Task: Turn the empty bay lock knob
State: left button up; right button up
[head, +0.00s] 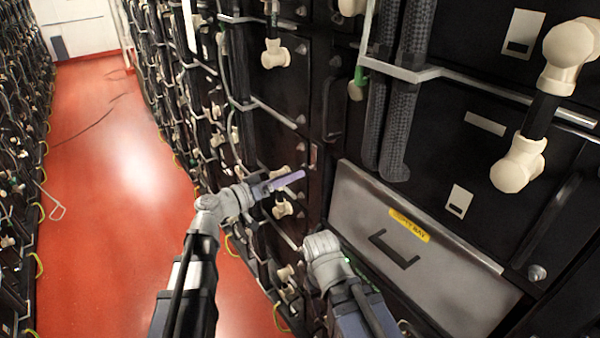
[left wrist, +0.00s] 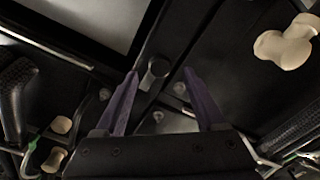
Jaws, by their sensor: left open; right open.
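The empty bay is a grey panel (head: 345,195) with a dark handle and a yellow label (head: 409,225), right of centre in the head view. In the left wrist view a dark grey round knob (left wrist: 157,70) stands on the black frame beside the grey panel (left wrist: 95,25). My left gripper (head: 300,178) is open, with purple fingers pointing toward the rack left of the panel. In the left wrist view the fingers (left wrist: 162,72) are spread, with the knob between their tips, nearer the left one; contact cannot be told. My right gripper (head: 322,250) is low beside the panel, its fingers not clearly showing.
Black battery modules with cream connectors (head: 520,165) and braided cables (head: 398,125) fill the rack around the bay. A cream connector (left wrist: 285,45) also shows at upper right in the left wrist view. The red aisle floor (head: 110,190) is clear at left.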

pick_arm(q)
jog(key=shift+v, duration=1.25)
jog(key=s+d+f+g+y, duration=0.1)
jog(key=s+f+g+y, duration=0.5)
jog(key=f, duration=0.7)
jog(key=s+a+f+n+g+y, duration=0.4)
jog(key=s+a+f+y, duration=0.45)
jog(key=s+a, duration=0.3)
jog(key=s+d+m+g+y, duration=0.1)
jog(key=s+d+m, duration=0.3)
jog(key=d, duration=0.6)
jog(key=shift+s+d+f, duration=0.2)
jog(key=shift+s+d, duration=0.1)
jog(key=shift+s, duration=0.15)
